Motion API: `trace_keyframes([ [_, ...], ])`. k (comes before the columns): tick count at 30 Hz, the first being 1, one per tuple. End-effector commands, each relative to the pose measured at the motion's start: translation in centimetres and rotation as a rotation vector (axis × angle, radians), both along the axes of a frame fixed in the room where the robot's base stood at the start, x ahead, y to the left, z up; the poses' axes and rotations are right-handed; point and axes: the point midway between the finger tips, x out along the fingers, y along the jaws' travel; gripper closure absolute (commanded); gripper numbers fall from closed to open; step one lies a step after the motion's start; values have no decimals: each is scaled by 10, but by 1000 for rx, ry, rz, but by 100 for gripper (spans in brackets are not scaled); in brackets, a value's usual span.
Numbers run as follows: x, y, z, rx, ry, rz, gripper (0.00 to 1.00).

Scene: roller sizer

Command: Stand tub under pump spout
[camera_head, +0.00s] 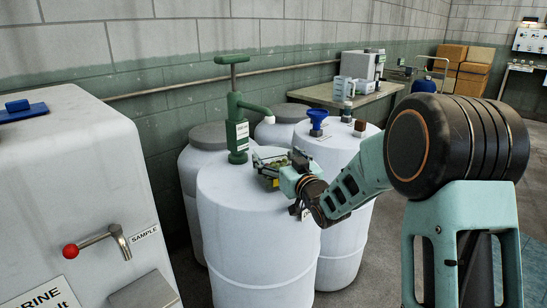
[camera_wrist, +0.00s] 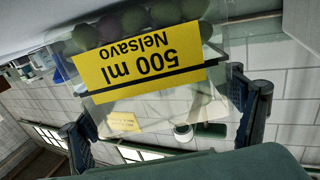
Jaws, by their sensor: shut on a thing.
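The tub (camera_head: 268,164) is clear, with a yellow label and green round contents. In the wrist view the tub (camera_wrist: 150,108) shows its label upside down, reading "500 ml Nelsavo". My gripper (camera_head: 279,172) is shut on the tub; in the wrist view its fingers (camera_wrist: 160,110) flank the tub's sides. The green hand pump (camera_head: 237,115) stands upright on the white drum (camera_head: 245,225). Its pale-tipped spout (camera_head: 257,109) points right, above the tub. I cannot tell whether the tub touches the drum top or sits exactly below the spout tip.
A second white drum (camera_head: 345,240) with a blue funnel (camera_head: 317,120) stands close on the right. Grey-lidded drums (camera_head: 208,137) stand behind. A large white tank (camera_head: 75,170) with a red-knobbed tap (camera_head: 100,243) is on the left. A bench (camera_head: 345,100) and cardboard boxes (camera_head: 466,66) are farther back.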

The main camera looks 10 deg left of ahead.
Motion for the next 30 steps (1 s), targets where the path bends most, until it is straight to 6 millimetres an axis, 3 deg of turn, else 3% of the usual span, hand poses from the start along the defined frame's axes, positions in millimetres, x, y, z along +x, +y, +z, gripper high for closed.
trace_keyframes([
  [8, 0, -1, 1, 1, -4, 0, 71],
  [9, 0, -1, -1, 0, 0, 0, 11],
  [12, 0, -1, -1, 0, 0, 0, 0],
  [23, -3, -3, 0, 0, -1, 0, 0],
  [30, -30, -18, 0, -1, 0, -1, 0],
])
